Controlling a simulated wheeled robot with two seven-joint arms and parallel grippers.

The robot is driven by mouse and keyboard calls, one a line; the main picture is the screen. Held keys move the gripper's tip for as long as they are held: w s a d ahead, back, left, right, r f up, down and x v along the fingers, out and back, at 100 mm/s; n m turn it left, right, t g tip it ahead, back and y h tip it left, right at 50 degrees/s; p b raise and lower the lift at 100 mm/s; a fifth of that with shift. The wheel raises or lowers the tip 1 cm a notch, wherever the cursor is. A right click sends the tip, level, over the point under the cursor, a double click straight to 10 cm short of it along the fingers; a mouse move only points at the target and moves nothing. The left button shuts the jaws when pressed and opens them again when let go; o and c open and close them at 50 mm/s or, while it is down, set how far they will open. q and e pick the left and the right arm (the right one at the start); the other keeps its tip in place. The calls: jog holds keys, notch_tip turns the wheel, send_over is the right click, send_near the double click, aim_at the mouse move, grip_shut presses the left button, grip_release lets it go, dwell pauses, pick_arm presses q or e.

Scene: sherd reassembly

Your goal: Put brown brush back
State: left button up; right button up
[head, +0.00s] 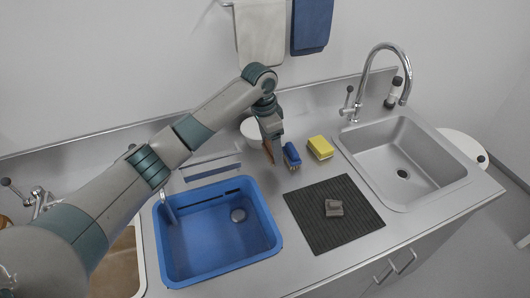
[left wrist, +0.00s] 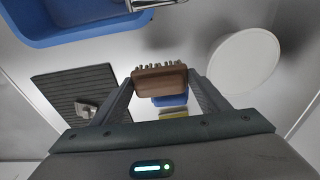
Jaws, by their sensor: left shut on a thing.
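A brown brush (left wrist: 160,80) with pale bristles is held between the two fingers of my left gripper (left wrist: 162,98) in the left wrist view. In the head view my left gripper (head: 270,136) is above the counter, behind the mat and to the left of a blue brush. Only a small brown part of the brush (head: 268,151) shows there, the rest being hidden by the gripper. The blue brush (head: 291,155) stands on the counter close to the right of the gripper; it also shows in the left wrist view (left wrist: 170,100). My right gripper is not in view.
A yellow sponge (head: 320,147) lies right of the blue brush. A blue basin (head: 216,262) is at front left, and a dark ribbed mat (head: 305,232) carries grey sherds (head: 334,208). A white round container (head: 250,128) stands behind the gripper. A steel sink (head: 378,150) is at right.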

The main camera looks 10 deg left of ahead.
aim_at(264, 151)
pick_arm(q)
jog(key=shift+w+a+f, duration=0.2)
jog(key=shift+a+f, duration=0.15)
jog(key=shift+a, duration=0.2)
jog(key=shift+w+a+f, duration=0.2)
jog(key=shift+a+f, duration=0.15)
jog(key=shift+a, duration=0.2)
jog(key=shift+f+p, duration=1)
jog(key=shift+f, duration=1)
jog(key=o, duration=0.9)
jog(key=shift+f, duration=0.1)
jog(key=shift+o, duration=0.2)
